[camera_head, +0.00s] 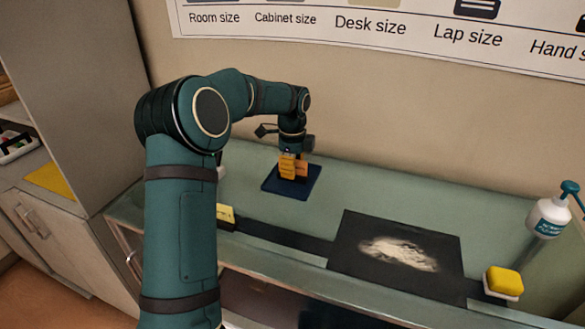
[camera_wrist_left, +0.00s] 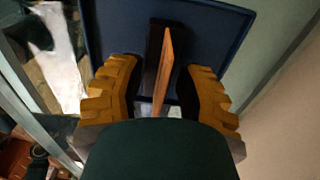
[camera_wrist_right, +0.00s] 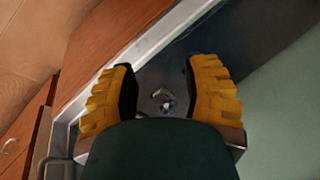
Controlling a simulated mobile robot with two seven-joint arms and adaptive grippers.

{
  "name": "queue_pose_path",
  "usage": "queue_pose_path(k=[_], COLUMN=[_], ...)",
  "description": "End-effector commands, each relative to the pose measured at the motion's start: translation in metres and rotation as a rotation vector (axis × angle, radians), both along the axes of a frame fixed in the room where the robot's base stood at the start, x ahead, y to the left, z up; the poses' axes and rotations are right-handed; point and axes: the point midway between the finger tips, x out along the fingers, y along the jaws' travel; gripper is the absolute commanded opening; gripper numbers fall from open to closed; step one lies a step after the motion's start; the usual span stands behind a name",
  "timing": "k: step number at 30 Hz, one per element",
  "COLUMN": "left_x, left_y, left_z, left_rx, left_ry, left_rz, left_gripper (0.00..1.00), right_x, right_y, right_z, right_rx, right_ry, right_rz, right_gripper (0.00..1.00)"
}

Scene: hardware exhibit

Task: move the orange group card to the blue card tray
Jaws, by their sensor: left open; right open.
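The orange group card (camera_wrist_left: 165,70) stands on edge between the fingers of my left gripper (camera_wrist_left: 158,82) in the left wrist view, with space on both sides. A dark strip beside it may be its shadow. The blue card tray (camera_head: 272,186) lies on the green counter, and its raised rim shows in the left wrist view (camera_wrist_left: 226,12). My left gripper (camera_head: 288,166) is open, low over the tray; the card (camera_head: 303,167) shows partly beside its yellow fingers. My right gripper (camera_wrist_right: 158,82) is open and empty, outside the head view.
A black mat (camera_head: 345,250) with a pale patch lies on the counter to the right. A yellow sponge (camera_head: 505,281) and a white pump bottle (camera_head: 548,216) stand farther right. A small yellow sign (camera_head: 226,213) is near my left arm. The counter behind the mat is clear.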

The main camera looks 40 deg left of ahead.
Motion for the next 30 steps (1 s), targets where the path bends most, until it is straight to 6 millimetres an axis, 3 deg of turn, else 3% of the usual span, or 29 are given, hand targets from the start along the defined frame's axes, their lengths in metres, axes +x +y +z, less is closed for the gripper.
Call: queue_pose_path(k=[12,18,30], left_x=[0.001,0.001,0.0], left_y=[0.0,0.0,0.0], left_z=[0.078,0.108,0.12], left_rx=[0.0,0.001,0.0], left_ry=[-0.005,-0.003,-0.001], left_rz=[0.0,-0.001,-0.001], left_gripper=[0.34,0.34,0.34], right_x=[0.003,0.004,0.003], right_y=[-0.001,-0.001,-0.001], right_z=[0.013,0.019,0.021], right_rx=[-0.002,-0.001,0.0], right_ry=[-0.008,-0.009,-0.008], right_rz=[-0.006,-0.007,-0.006], right_gripper=[0.47,0.47,0.47])
